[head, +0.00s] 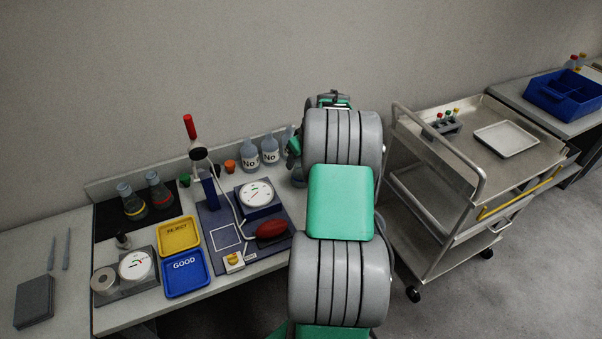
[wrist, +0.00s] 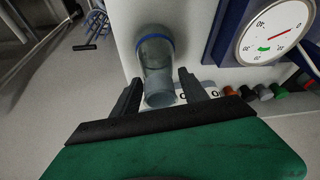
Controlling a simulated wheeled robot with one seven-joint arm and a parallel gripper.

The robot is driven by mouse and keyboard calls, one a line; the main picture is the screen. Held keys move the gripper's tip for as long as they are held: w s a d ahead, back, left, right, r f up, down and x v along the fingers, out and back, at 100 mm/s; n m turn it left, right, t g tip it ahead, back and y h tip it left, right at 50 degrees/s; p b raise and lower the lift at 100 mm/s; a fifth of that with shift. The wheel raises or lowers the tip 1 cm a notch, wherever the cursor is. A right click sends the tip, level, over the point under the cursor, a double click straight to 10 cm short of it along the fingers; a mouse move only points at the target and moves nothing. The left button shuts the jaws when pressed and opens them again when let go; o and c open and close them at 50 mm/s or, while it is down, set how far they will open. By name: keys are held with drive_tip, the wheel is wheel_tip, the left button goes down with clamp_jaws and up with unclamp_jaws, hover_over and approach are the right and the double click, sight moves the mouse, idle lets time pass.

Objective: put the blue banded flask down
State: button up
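The blue banded flask (wrist: 157,52) shows in the wrist view, a clear grey vessel with a blue band around its wide far end. It appears to stand on the pale bench top. Its narrower near end lies between the two dark fingers of my gripper (wrist: 160,77). The fingers are apart, with a gap visible on the right side of the flask; on the left the finger is very close to it. In the head view my arm hides most of this spot, and only a bit of the flask (head: 298,178) shows beside the arm.
A blue-framed dial (wrist: 272,32) stands close beside the flask. Flasks with yellow (head: 133,203) and red (head: 160,192) bands stand on a black mat. A steel cart (head: 470,160) is right of my arm.

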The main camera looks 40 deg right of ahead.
clamp_jaws()
idle(0.3)
idle(0.4)
